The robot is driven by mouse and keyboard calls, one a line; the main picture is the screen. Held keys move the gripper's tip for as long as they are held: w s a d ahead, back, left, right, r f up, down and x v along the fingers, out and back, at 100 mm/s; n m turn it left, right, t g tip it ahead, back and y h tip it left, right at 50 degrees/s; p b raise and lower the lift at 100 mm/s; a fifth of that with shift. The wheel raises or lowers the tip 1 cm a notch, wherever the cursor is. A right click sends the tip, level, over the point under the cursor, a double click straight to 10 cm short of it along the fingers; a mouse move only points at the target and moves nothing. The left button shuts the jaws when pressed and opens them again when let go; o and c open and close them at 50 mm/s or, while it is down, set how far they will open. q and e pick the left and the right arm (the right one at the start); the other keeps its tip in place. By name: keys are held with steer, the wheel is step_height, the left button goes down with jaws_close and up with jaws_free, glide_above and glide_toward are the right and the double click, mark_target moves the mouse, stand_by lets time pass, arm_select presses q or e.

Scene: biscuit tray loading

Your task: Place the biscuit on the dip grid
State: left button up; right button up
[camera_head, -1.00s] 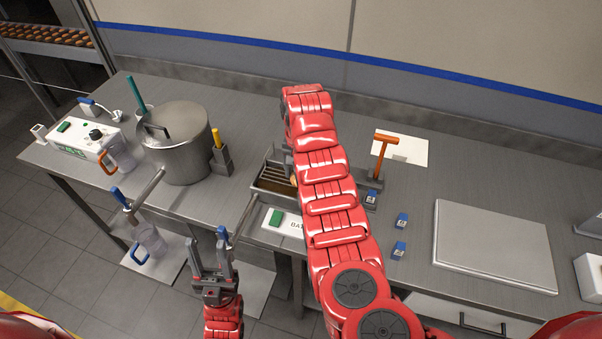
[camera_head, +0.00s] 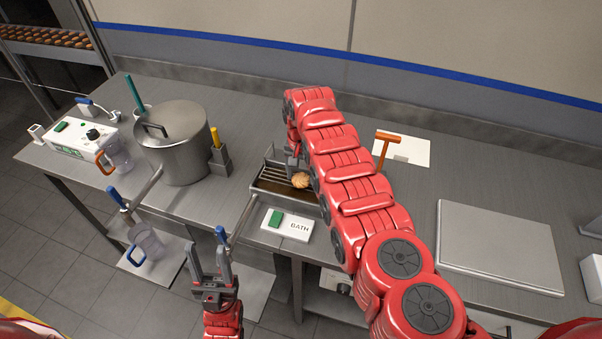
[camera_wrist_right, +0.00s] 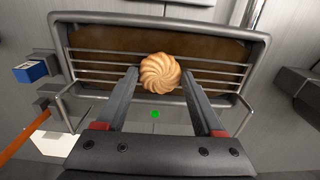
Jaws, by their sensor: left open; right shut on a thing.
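The biscuit (camera_head: 301,180) is round, golden and swirled. In the right wrist view the biscuit (camera_wrist_right: 160,73) sits between the fingertips of my right gripper (camera_wrist_right: 160,80), which is shut on it. It is over the wire bars of the dip grid (camera_wrist_right: 90,67), in a metal bath with brown liquid. I cannot tell whether it touches the bars. The dip grid (camera_head: 273,178) shows in the head view, its right part hidden by my right arm. My right gripper (camera_head: 298,172) is partly hidden there. My left gripper (camera_head: 221,262) is open and empty in front of the table's edge.
A white BATH label box (camera_head: 290,225) stands in front of the bath. A lidded steel pot (camera_head: 180,145) is to the left. An orange-handled tool (camera_head: 385,148) and a flat metal plate (camera_head: 497,245) are to the right. A jug (camera_head: 149,243) is at the lower left.

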steer(key=shift+f, duration=0.1)
steer(key=o, duration=0.8)
